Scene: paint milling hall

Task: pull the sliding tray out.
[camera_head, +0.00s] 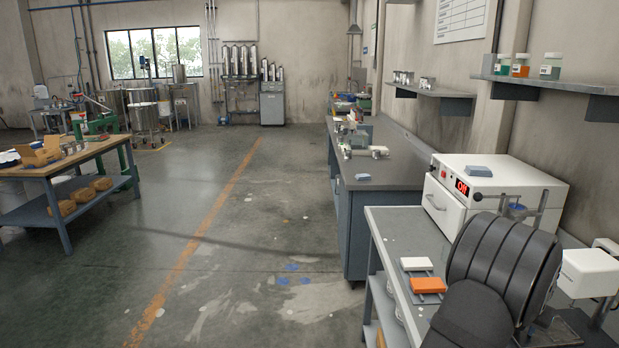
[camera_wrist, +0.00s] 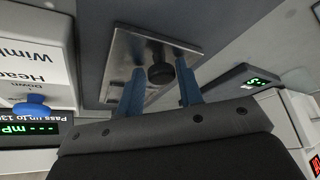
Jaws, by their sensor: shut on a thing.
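In the wrist view, a flat metal tray (camera_wrist: 126,48) with a dark round knob (camera_wrist: 160,74) shows against a grey surface. My gripper (camera_wrist: 160,70) has its two blue-grey fingers over the tray, one on each side of the knob. It is shut on the knob; the exact contact between fingers and knob is hard to see. In the head view my dark arm covers the lower right, and the gripper and tray are hidden there.
A white oven-like box (camera_head: 495,190) with a red display stands on the right-hand bench (camera_head: 392,232). A white block and an orange block (camera_head: 428,285) lie near that bench's left edge. In the wrist view, a white device (camera_wrist: 35,60) with a blue knob is close at left.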

